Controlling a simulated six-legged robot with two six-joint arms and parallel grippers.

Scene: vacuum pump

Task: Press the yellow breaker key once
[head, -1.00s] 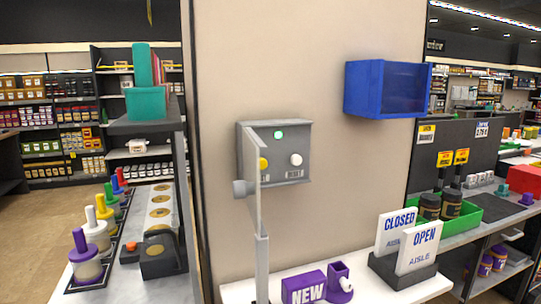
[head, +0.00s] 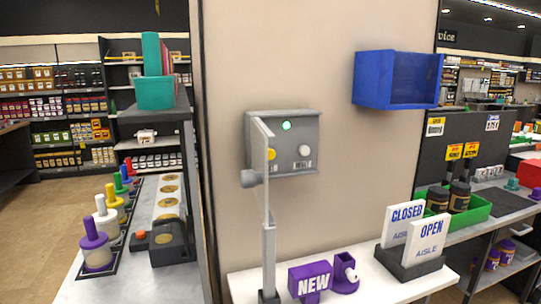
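A grey breaker box (head: 312,128) is on the beige wall panel, with a lit green light (head: 286,126) near its top. Below the light are a round yellow key (head: 271,154) on the left and a round white key (head: 305,151) on the right. A thin grey upright plate (head: 264,160) on a post (head: 268,250) stands in front of the box's left part, close beside the yellow key, with a grey round knob (head: 249,178) on its left side. The yellow key shows just right of the plate. Neither of my grippers is in view.
A white counter (head: 385,291) below holds a purple NEW sign (head: 310,280) and a stand with CLOSED and OPEN signs (head: 412,266). A blue bin (head: 371,80) hangs at upper right. A counter with colored-handled jars (head: 97,247) is at left. The wall around the box is clear.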

